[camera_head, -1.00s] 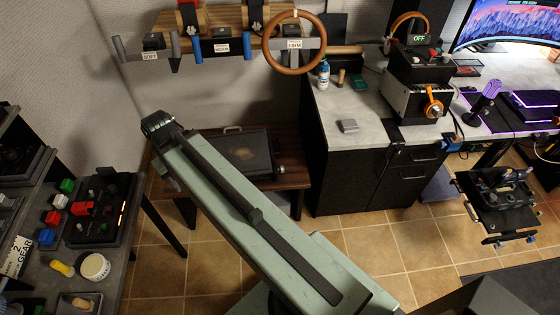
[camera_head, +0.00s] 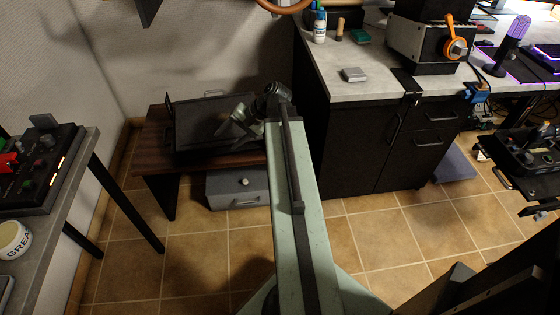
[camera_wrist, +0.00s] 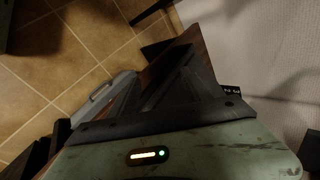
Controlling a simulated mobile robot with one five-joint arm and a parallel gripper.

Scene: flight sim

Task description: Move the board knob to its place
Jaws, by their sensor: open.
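My gripper (camera_head: 236,124) is at the far end of my green arm, above the right part of the low wooden table, and is open. I see nothing held in it. In the wrist view, dark angular finger parts (camera_wrist: 180,85) fill the middle. A black control board (camera_head: 38,165) lies on the left table, with red and green blocks and several small knobs on it. I cannot tell which of these, if any, is the board knob. A small pale knob (camera_head: 244,182) shows on the grey drawer box under the low table. Its place cannot be picked out.
A dark flat case (camera_head: 190,140) lies on the low wooden table (camera_head: 152,133). The black cabinet (camera_head: 350,130) with a grey worktop stands close to the right of my arm. Tiled floor between is clear.

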